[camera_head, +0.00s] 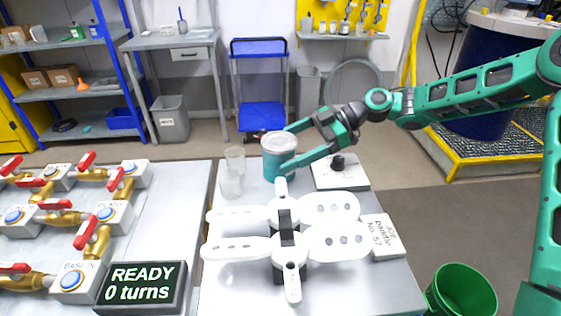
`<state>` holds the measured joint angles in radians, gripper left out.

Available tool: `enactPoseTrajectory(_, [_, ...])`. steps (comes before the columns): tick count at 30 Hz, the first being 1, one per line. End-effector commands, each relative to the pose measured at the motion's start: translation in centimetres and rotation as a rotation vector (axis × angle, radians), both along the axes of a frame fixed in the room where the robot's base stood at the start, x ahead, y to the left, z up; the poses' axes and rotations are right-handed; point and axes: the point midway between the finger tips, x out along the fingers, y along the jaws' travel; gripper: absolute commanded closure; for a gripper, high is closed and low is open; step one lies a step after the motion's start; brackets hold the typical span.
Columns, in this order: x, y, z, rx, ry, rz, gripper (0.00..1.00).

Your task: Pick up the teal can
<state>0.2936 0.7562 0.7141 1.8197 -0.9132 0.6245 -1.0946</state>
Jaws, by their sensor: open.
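The teal can (272,163) stands upright on the grey table, with a pale lid or top. My gripper (285,153) reaches in from the right with its jaws open. One finger is by the can's upper rear edge and the other crosses its lower right side, so the can appears to lie at or between the fingertips. I cannot tell whether either finger touches it.
Clear cups (232,187) stand just left of the can. White paddles (332,207) lie in front of it, and a white block with a black knob (340,172) sits to the right. A READY sign (141,285) and valves (97,237) fill the left table. A green bin (462,290) stands at right.

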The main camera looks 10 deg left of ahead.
Motion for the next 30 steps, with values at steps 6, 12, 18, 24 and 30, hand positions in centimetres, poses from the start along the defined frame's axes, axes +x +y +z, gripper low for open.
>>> enactPoseTrajectory(6, [-0.7,1.7,-0.7,0.0,-0.001,0.0,0.13])
enactPoseTrajectory(12, [-0.7,1.7,-0.7,0.0,0.0,-0.001,0.2])
enactPoseTrajectory(18, [-0.7,1.6,-0.7,-0.001,-0.001,-0.001,0.68])
enactPoseTrajectory(24, [-0.7,1.6,-0.7,0.001,-0.001,-0.001,0.7])
enactPoseTrajectory(30, [-0.7,1.6,-0.5,0.001,-0.002,0.0,0.7])
